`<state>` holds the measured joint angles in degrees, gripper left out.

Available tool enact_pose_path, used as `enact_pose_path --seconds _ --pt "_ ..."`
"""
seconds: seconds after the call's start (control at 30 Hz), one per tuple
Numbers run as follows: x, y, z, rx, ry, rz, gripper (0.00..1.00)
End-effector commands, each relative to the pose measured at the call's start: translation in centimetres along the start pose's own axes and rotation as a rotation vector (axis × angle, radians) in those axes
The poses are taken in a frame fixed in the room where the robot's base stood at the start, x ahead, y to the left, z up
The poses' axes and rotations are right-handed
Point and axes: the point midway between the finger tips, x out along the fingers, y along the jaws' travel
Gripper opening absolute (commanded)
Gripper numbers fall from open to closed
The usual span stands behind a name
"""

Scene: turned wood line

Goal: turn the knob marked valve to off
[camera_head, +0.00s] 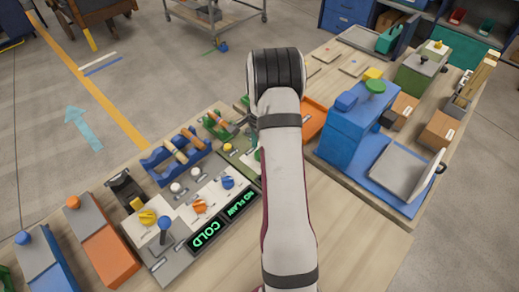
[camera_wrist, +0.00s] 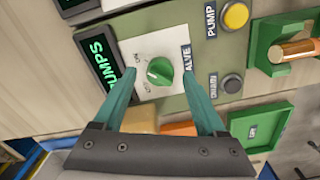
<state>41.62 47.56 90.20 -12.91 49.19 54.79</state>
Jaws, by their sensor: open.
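The green valve knob (camera_wrist: 160,71) sits on a white plate (camera_wrist: 148,44) in the wrist view, with the VALVE label (camera_wrist: 186,58) beside it. Small position marks are printed around the knob, too small to read surely, so I cannot tell which mark it points at. My gripper (camera_wrist: 159,75) is open, with one teal finger on either side of the knob. The fingers look apart from it; their height above the plate is unclear. In the head view my arm hides most of this panel.
A yellow PUMP button (camera_wrist: 235,16) and a dark button (camera_wrist: 231,83) are close to the right finger. A lit display (camera_wrist: 98,55) lies left. A green rack with a wooden piece (camera_wrist: 295,50) and a green tray (camera_wrist: 262,128) are nearby. Another panel with a yellow knob (camera_head: 147,217) stands left.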

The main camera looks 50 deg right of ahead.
Motion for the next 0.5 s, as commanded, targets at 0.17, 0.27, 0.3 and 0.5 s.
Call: enact_pose_path --seconds 0.17,0.27,0.3,0.5 --pt "1.0 0.01 0.02 -0.001 0.0 0.0 0.74" --pt "1.06 0.0 0.02 -0.001 0.0 0.0 0.74" --pt "1.05 0.0 0.02 -0.001 0.0 -0.001 0.74" --pt "1.02 0.0 0.02 -0.001 0.0 0.0 0.56"
